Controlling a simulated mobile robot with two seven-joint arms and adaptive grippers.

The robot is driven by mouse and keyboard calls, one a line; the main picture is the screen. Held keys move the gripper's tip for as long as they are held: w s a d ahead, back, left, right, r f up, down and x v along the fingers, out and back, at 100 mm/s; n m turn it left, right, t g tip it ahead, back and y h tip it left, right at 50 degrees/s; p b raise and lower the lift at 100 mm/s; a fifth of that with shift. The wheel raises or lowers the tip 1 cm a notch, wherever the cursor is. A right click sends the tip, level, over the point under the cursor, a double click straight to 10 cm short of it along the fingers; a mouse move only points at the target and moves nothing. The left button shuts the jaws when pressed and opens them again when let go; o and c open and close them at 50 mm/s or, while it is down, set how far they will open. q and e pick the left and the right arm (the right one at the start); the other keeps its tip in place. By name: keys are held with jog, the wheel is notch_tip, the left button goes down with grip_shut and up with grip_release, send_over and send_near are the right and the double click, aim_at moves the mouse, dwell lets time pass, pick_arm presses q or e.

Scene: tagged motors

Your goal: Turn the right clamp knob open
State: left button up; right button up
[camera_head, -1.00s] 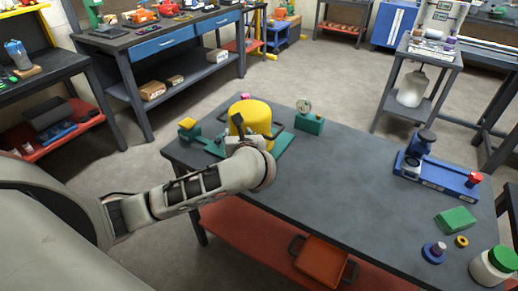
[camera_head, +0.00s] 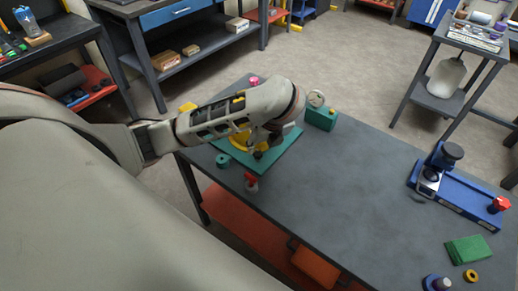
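A green fixture plate (camera_head: 285,150) lies at the left end of the dark table, with a yellow motor (camera_head: 240,138) on it, mostly hidden by my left arm. A small dark knob-like part (camera_head: 258,155) shows at the plate's front, just below my wrist. I cannot tell for certain which part is the right clamp knob; it may be covered by the arm. My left gripper (camera_head: 264,140) points down over the fixture. Its fingers are largely hidden, so opening and contact cannot be told. My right gripper is out of view.
A small red-topped part (camera_head: 250,182) and a teal ring (camera_head: 223,161) are at the table's front left edge. A green gauge block (camera_head: 322,118) is right of the fixture. A blue fixture (camera_head: 455,190) and green block (camera_head: 467,250) are farther right. The table's middle is clear.

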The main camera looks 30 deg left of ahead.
aim_at(257, 153)
pick_arm(q)
jog(key=x, duration=0.5)
jog(key=shift+a, duration=0.1)
jog(key=shift+w+a+f, duration=0.1)
jog(key=shift+a+f, duration=0.05)
jog(key=shift+f, duration=0.25)
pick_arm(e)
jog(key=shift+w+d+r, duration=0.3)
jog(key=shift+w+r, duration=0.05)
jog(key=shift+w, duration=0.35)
pick_arm(q)
grip_shut()
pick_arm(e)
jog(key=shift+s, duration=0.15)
